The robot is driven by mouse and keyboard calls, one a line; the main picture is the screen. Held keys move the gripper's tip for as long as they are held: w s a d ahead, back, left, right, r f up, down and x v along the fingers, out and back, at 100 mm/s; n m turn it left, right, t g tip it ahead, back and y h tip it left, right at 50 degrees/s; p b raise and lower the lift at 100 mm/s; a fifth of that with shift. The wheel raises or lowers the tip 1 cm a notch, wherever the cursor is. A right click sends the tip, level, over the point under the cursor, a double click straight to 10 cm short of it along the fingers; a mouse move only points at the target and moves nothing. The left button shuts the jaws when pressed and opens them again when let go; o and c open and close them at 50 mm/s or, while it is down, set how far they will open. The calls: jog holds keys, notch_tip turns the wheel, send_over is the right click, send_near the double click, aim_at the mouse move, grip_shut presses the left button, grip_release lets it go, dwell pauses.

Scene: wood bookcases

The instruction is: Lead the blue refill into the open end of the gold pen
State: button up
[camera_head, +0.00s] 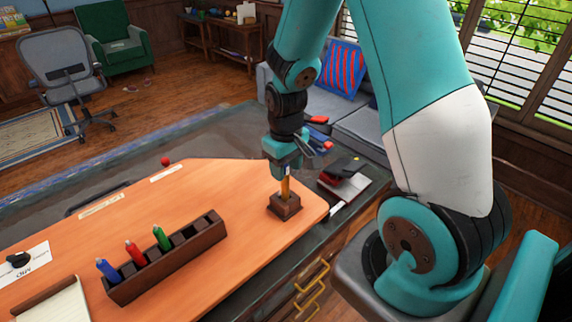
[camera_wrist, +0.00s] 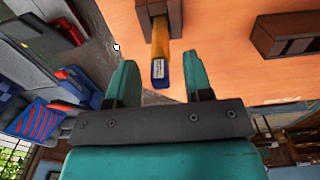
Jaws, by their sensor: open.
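The gold pen (camera_head: 285,188) stands upright in a small dark wooden block (camera_head: 284,207) near the desk's right corner. In the wrist view the gold pen (camera_wrist: 160,38) rises from the block (camera_wrist: 152,9). A blue piece with a white label, which looks like the blue refill (camera_wrist: 160,76), sits at the pen's upper end, in line with it. How deep it sits inside cannot be told. My gripper (camera_head: 286,166) is over the pen. In the wrist view its two fingers (camera_wrist: 159,78) are apart on either side of the blue piece, with gaps on both sides.
A dark slotted rack (camera_head: 170,262) on the orange desk holds a blue (camera_head: 108,270), a red (camera_head: 135,251) and a green item (camera_head: 161,238). A red and black stapler-like object (camera_head: 343,173) lies right of the pen. The desk between rack and block is clear.

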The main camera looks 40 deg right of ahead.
jog(key=shift+r, duration=0.1)
notch_tip(320, 180, up, 17)
jog(key=b, duration=0.1)
dwell(0.3)
jog(key=shift+r, duration=0.1)
jog(key=s+a+n+y, duration=0.2)
jog(key=s+a+n, duration=0.1)
jog(key=s+a, duration=0.5)
jog(key=s+a+n+y, duration=0.2)
jog(key=s+a, duration=0.6)
jog(key=a, duration=0.4)
jog(key=shift+a+r+n, duration=0.3)
jog(key=shift+a+n, duration=0.1)
jog(key=shift+n, duration=0.4)
